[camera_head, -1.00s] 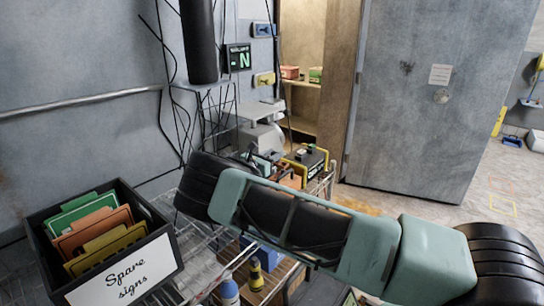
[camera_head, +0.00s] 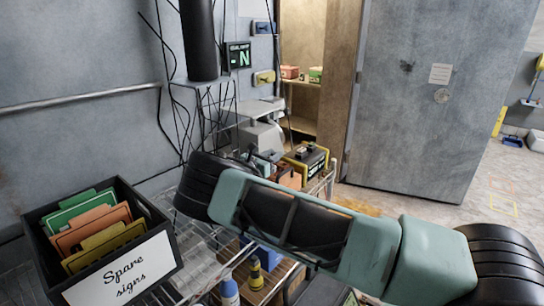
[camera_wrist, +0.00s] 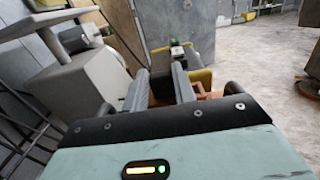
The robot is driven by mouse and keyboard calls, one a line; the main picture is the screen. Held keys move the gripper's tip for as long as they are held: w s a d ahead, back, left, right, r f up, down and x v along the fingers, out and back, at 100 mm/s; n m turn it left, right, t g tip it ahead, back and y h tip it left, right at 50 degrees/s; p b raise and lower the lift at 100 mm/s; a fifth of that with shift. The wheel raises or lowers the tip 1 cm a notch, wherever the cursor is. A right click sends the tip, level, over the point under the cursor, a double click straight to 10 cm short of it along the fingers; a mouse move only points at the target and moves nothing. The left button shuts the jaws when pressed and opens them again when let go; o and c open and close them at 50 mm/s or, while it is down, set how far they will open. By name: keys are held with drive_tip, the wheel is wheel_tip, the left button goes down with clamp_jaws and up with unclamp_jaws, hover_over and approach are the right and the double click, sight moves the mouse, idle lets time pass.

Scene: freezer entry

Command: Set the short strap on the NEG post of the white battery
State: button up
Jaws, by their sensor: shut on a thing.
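My gripper (camera_wrist: 159,75) is low in the middle of the wrist view, with its two grey fingers pointing away from me and a narrow gap between them. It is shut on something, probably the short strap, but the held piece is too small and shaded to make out. A black and yellow battery-like box (camera_head: 308,160) stands just beyond the gripper; its yellow part shows past the fingers in the wrist view (camera_wrist: 202,77). I cannot pick out a white battery or its NEG post. My arm hides much of the area near the gripper in the head view.
A black bin of spare signs (camera_head: 122,265) stands at the left on a wire rack. A grey-white machine (camera_head: 262,135) is close behind the gripper, and to its left in the wrist view (camera_wrist: 75,95). A grey door (camera_head: 440,110) stands at right, with open floor beyond.

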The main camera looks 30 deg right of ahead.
drive_tip(key=shift+f+b, duration=0.8)
drive_tip(key=shift+f, duration=0.1)
drive_tip(key=o, duration=1.1)
